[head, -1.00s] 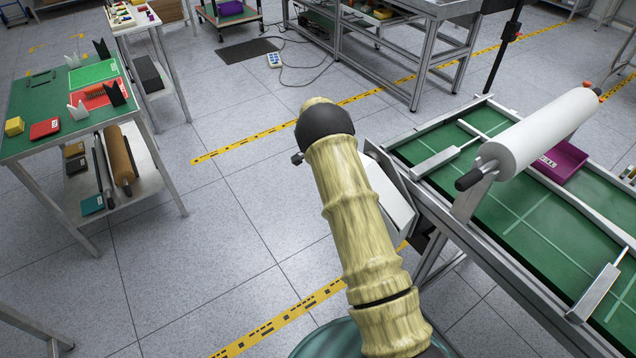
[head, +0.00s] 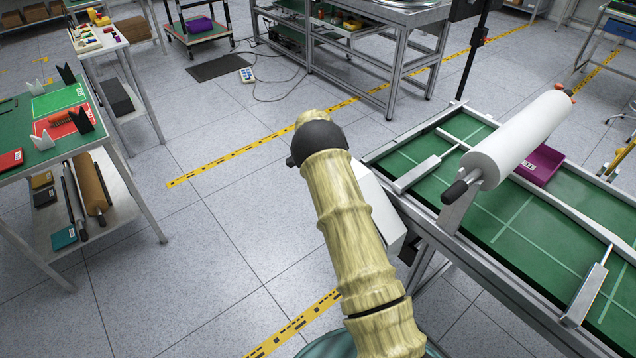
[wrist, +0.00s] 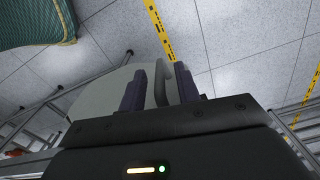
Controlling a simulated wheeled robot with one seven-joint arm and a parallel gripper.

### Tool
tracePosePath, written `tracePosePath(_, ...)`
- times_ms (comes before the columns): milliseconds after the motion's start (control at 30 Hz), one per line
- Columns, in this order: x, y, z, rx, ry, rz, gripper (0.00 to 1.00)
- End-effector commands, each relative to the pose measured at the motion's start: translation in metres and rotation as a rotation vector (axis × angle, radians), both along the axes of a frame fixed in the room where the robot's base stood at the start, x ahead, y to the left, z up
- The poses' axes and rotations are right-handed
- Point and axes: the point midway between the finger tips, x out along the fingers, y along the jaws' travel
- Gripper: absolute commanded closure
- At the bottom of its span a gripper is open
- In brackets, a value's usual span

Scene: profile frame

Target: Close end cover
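The end cover (head: 378,205) is a pale panel at the near left end of the long green-topped bench, partly hidden behind my arm in the head view. In the wrist view it is a large grey-white panel (wrist: 98,95) with a grey curved handle (wrist: 162,84). My gripper (wrist: 161,88) has its two dark purple fingers apart, one on each side of the handle. A gap shows between the left finger and the handle; contact on the right side is unclear. In the head view my arm hides the gripper.
The bench (head: 440,215) carries a white roll (head: 520,140) and a purple bin (head: 540,165). A green-topped table (head: 15,150) with shelves stands at left. Open tiled floor with yellow tape (head: 270,129) lies between them. A green textured object (wrist: 35,25) is at the wrist view's upper left.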

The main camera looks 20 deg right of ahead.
Motion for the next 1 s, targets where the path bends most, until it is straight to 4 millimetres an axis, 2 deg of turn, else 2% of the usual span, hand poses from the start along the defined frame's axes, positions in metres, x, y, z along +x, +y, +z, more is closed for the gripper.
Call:
tracePosePath(133,0.001,0.002,0.006,0.000,-0.001,0.003,0.67)
tracePosePath(267,0.001,0.002,0.021,0.000,-0.003,0.004,0.67)
tracePosePath(800,0.003,0.002,0.128,0.000,-0.003,0.003,0.67)
tracePosePath(1000,0.003,0.002,0.162,-0.001,-0.002,0.004,0.67)
